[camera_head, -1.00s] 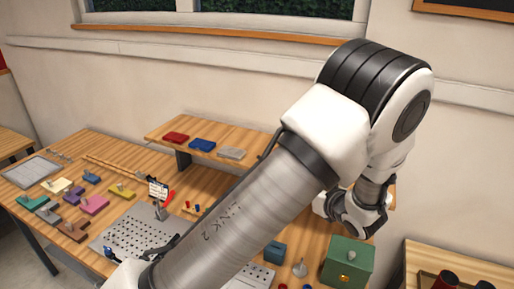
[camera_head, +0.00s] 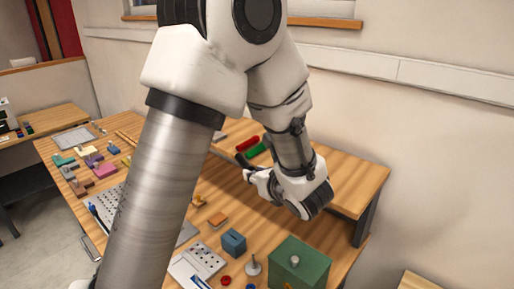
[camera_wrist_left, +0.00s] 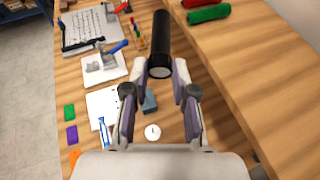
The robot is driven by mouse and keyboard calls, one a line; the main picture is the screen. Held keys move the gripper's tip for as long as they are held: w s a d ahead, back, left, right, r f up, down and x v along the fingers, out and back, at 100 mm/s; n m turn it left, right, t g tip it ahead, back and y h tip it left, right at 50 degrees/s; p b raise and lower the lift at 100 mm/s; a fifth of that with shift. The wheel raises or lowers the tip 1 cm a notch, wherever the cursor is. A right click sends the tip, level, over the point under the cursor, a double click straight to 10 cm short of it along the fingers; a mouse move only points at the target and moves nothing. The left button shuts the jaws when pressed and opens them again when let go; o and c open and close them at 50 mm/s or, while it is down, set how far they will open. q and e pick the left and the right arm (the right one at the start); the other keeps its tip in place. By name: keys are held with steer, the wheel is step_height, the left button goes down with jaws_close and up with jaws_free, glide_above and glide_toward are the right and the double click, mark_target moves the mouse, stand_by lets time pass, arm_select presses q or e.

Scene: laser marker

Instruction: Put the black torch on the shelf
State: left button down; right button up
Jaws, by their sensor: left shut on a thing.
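My left gripper (camera_head: 250,172) is shut on the black torch (camera_head: 242,160), beside the raised wooden shelf (camera_head: 348,180). In the left wrist view, the torch (camera_wrist_left: 161,42) sticks out beyond the fingertips (camera_wrist_left: 161,72), with its round end toward the camera. It appears over the table near the shelf's edge; its exact height is unclear. A red torch (camera_head: 247,143) and a green torch (camera_head: 257,150) lie on the shelf, and the green one shows in the wrist view (camera_wrist_left: 208,14). My arm hides part of the shelf. My right gripper is not in view.
A green box (camera_head: 298,268) and a blue block (camera_head: 233,242) stand on the table before the shelf. Several coloured blocks lie at the left. The shelf's right part is bare. A perforated plate (camera_wrist_left: 85,30) lies on the table.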

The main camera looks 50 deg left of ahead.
arm_select(q)
steer(key=w+a+p, duration=0.1)
steer(key=w+p, duration=0.1)
steer(key=w, duration=0.2)
steer(key=w+a+p, duration=0.1)
steer(key=w+p, duration=0.1)
steer(key=w, duration=0.3)
steer(key=w+a+f+p, duration=0.1)
steer(key=w+p, duration=0.2)
steer(key=w, duration=0.2)
steer(key=shift+w, duration=0.1)
steer(key=f+p, duration=0.1)
steer(key=f, duration=0.1)
steer(key=f+p, duration=0.1)
steer(key=shift+w+a+f+p, duration=0.15)
steer(key=shift+a+f+p, duration=0.1)
steer(key=shift+p, duration=0.05)
steer(key=shift+w+f, duration=0.1)
steer(key=shift+f, duration=0.1)
steer(key=shift+w+f, duration=0.1)
steer(key=shift+f, duration=0.05)
steer(key=c, duration=1.3)
jaws_free()
steer(key=shift+d+b, duration=0.1)
steer(key=shift+b, duration=0.2)
steer(key=o, duration=0.4)
